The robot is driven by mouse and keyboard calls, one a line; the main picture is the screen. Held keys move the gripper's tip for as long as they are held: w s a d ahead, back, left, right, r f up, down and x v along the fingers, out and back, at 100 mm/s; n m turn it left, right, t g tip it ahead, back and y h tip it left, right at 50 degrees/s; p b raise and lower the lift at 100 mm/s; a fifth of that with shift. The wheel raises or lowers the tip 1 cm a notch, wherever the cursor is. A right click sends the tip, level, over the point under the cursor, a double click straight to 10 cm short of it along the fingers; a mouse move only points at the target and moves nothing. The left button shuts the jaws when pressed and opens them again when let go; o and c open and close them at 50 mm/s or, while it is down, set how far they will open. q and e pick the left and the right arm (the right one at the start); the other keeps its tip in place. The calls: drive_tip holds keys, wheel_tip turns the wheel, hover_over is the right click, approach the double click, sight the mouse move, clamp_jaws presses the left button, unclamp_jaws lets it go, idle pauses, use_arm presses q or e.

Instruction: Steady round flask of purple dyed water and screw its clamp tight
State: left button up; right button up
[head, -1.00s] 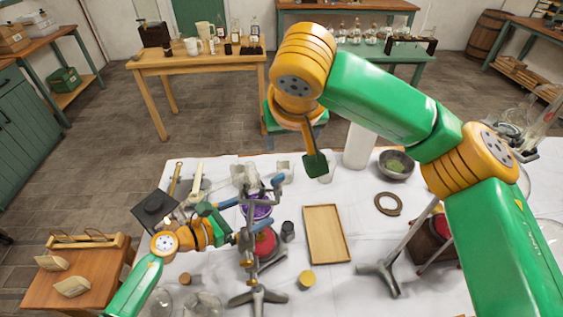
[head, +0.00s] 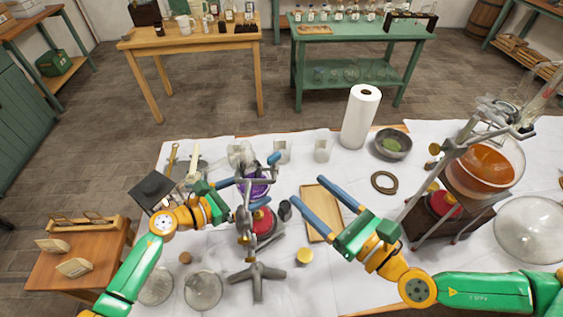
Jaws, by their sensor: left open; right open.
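The round flask of purple dyed water (head: 256,186) is held on a metal stand (head: 257,271), above a red-topped burner (head: 263,222). The clamp (head: 246,213) and its rod partly hide the flask. My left gripper (head: 234,197) is open at the flask's left side, with its blue fingers reaching close to the flask and stand; I cannot tell whether they touch it. My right gripper (head: 312,205) is open and empty, right of the stand, its blue fingers pointing up and left over the wooden tray.
The wooden tray (head: 315,233) lies right of the stand. A paper towel roll (head: 361,117), a mortar bowl (head: 391,144) and a dark ring (head: 384,182) are behind it. A second stand with an orange flask (head: 486,166) is at right. A yellow lid (head: 304,256) lies in front.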

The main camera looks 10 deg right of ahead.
sight(275, 160)
drive_tip(key=x, duration=1)
clamp_jaws()
drive_tip(key=m+h, duration=0.1)
drive_tip(key=m+t+h, duration=0.1)
drive_tip(key=h, duration=0.1)
drive_tip(key=shift+s+a+m+t, duration=0.2)
drive_tip(key=shift+a+m+t, duration=0.1)
drive_tip(key=shift+a, duration=0.1)
drive_tip(key=shift+r+m+t+h, duration=0.1)
drive_tip(key=shift+m+t+h, duration=0.3)
drive_tip(key=shift+m+h, duration=0.65)
drive_tip(key=shift+n+h, duration=0.25)
unclamp_jaws()
drive_tip(key=v, duration=1.2)
